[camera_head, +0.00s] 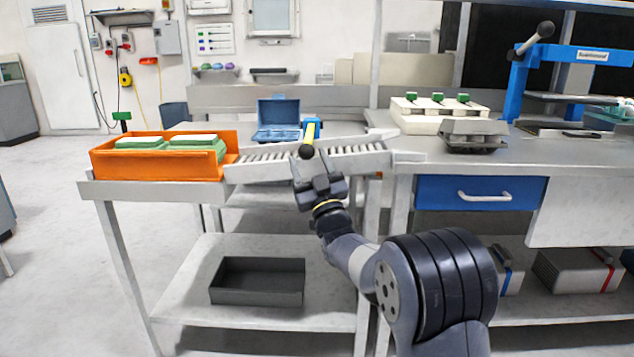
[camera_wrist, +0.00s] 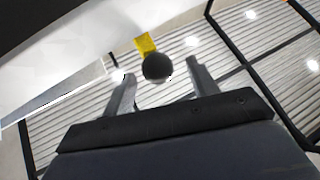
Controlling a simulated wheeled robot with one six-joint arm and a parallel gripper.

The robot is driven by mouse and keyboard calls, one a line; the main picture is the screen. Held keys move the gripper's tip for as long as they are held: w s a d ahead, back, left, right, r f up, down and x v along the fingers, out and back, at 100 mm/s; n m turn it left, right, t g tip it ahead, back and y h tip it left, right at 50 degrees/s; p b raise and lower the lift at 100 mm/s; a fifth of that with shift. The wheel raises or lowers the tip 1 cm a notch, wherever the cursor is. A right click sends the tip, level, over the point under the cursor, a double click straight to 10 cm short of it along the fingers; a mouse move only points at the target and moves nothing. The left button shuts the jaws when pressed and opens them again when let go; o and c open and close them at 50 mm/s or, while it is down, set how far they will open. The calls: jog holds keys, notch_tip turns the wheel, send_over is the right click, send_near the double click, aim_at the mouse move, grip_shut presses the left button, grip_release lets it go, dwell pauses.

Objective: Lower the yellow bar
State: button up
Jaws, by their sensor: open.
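The yellow bar (camera_head: 310,133) stands upright above the roller conveyor in the head view, with a blue part at its top and a black ball knob (camera_head: 306,152) at its near end. In the wrist view the yellow bar (camera_wrist: 145,44) shows as a short piece behind the black knob (camera_wrist: 157,67). My gripper (camera_head: 316,172) is open just below and in front of the knob. In the wrist view the knob appears between its two spread fingers, with gaps on both sides. I cannot tell whether they touch it. Much of the bar is hidden behind the knob in the wrist view.
The roller conveyor (camera_head: 350,160) runs between the left table and the right bench. An orange crate (camera_head: 150,166) with green cartons is on the left table. A blue box (camera_head: 278,112) stands behind.

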aim_at(303, 145)
jog(key=v, duration=0.6)
jog(key=shift+p, duration=0.3)
jog(key=shift+s+f, duration=0.1)
jog(key=shift+s, duration=0.05)
jog(key=b+x, duration=0.1)
jog(key=x, duration=1)
jog(key=shift+d, duration=0.1)
jog(key=shift+s, duration=0.1)
